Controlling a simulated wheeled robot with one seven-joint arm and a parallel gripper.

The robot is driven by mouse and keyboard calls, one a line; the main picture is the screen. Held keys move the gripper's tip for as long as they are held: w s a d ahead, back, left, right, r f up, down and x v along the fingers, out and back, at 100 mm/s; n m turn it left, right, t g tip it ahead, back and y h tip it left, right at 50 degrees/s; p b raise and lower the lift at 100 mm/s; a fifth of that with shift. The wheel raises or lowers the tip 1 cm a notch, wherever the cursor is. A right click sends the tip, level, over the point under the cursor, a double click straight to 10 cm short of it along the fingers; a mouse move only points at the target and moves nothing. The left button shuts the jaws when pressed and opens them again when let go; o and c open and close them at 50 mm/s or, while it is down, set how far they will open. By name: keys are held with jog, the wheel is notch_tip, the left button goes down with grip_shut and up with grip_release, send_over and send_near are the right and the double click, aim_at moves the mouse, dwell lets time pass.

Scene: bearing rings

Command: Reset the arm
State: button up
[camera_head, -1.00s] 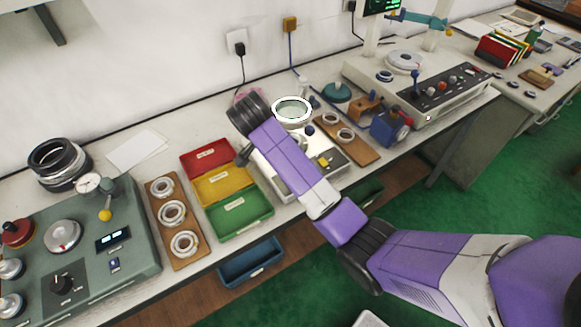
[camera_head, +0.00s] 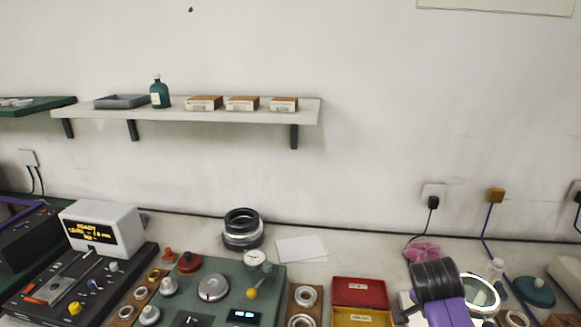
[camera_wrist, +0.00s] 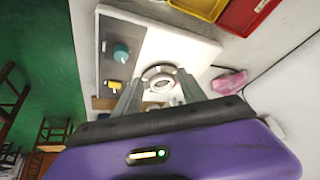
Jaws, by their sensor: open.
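My gripper (camera_wrist: 158,92) shows in the wrist view with its two grey fingers spread apart. A pale round ring-shaped part (camera_wrist: 160,75) shows beyond and between the fingertips, on a white device (camera_wrist: 180,50) with a teal knob (camera_wrist: 121,53) and a yellow button (camera_wrist: 114,87). I cannot tell how far the fingertips are from it; nothing is seen clamped. In the head view my purple arm with its black joint stands at the lower right, and the fingers are hidden there. A round magnifier (camera_head: 481,292) is just right of the arm.
Red (camera_head: 360,292) and yellow (camera_head: 362,318) bins stand left of my arm. Bearing rings (camera_head: 304,296) lie on a wooden board beside a green tester (camera_head: 270,280). Black rings (camera_head: 242,228) are stacked behind it. A wall shelf (camera_head: 200,110) holds boxes and a bottle.

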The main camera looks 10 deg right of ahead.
jog(key=w+a+r+n+t+y, duration=0.1)
jog(key=w+a+r+n+t, duration=0.1)
jog(key=w+a+n+t, duration=0.4)
jog(key=s+a+r+n+t+y, duration=0.1)
jog(key=s+a+n+t, duration=0.2)
jog(key=s+a+t, duration=0.5)
jog(key=s+a+r+n+g+y+b, duration=0.1)
jog(key=s+a+n, duration=0.1)
jog(key=s, duration=1.5)
jog(key=s+a+r+n+y+b, duration=0.1)
jog(key=s+a+r+n+y, duration=0.1)
jog(key=s, duration=1.6)
jog(key=shift+s+a+n+g, duration=0.4)
jog(key=shift+a+n, duration=0.4)
jog(key=shift+a, duration=0.25)
